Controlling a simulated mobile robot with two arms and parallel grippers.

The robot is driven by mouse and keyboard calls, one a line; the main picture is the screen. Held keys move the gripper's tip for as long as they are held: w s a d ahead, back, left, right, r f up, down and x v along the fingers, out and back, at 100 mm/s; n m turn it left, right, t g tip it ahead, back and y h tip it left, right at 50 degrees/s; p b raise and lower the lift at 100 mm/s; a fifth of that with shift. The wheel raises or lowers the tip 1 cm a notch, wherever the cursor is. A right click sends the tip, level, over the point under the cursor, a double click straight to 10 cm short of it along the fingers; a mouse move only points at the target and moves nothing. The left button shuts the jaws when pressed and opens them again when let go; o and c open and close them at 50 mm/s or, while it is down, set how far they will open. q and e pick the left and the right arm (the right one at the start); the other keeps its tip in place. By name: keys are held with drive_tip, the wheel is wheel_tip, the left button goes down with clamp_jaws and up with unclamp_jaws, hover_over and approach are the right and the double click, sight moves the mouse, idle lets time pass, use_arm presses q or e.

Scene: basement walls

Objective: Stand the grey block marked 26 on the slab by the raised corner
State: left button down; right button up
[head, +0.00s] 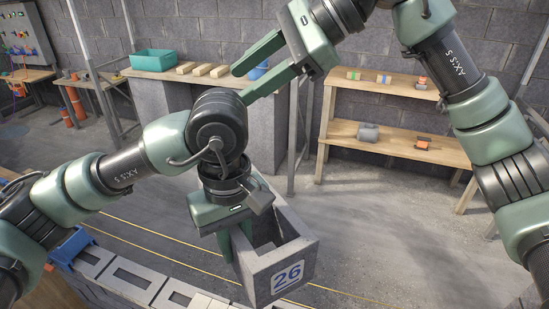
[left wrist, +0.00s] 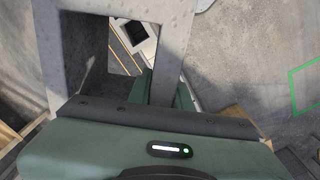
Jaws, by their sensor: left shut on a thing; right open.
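In the left wrist view the block's grey wall (left wrist: 170,62) and hollow fill the upper left, beside a green finger. My right gripper (head: 243,84) is open and empty, high at the upper middle. The concrete slab (head: 365,220) stretches behind the block. I cannot make out its raised corner for certain.
A row of hollow grey blocks (head: 131,272) runs along the lower left, with a blue piece (head: 72,246) at its far end. Thin yellow lines cross the floor. A wooden shelf (head: 390,142) stands at the right, and a counter with a teal bin (head: 153,60) behind. The right floor is clear.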

use_arm(q)
drive_tip(key=shift+s+a+r, duration=0.1)
drive_tip(key=shift+r, duration=0.1)
drive_tip(key=shift+w+d+f, duration=0.1)
drive_tip(key=shift+w+d, duration=0.1)
drive_tip(key=shift+w, duration=0.1)
use_arm(e)
drive_tip(key=s+d+f+g+h, duration=0.1)
drive_tip(key=f+h, duration=0.1)
drive_tip(key=f, duration=0.2)
drive_tip(key=s+d+f+g+h, duration=0.1)
drive_tip(key=f+h, duration=0.1)
drive_tip(key=f, duration=0.3)
drive_tip(key=s+d+f+n+g+h, duration=0.1)
drive_tip(key=f+h, duration=0.1)
drive_tip(key=f, duration=0.2)
drive_tip(key=shift+s+d+f+g+h, duration=0.2)
drive_tip(key=shift+d+g+h, duration=0.1)
drive_tip(key=shift+g, duration=0.1)
use_arm(q)
drive_tip(key=shift+s+a, duration=0.1)
use_arm(e)
drive_tip(key=x, duration=1.1)
drive_tip(key=shift+s+a+f, duration=0.15)
drive_tip(key=shift+s+a, duration=0.05)
clamp_jaws()
use_arm(q)
drive_tip(key=shift+s, duration=0.1)
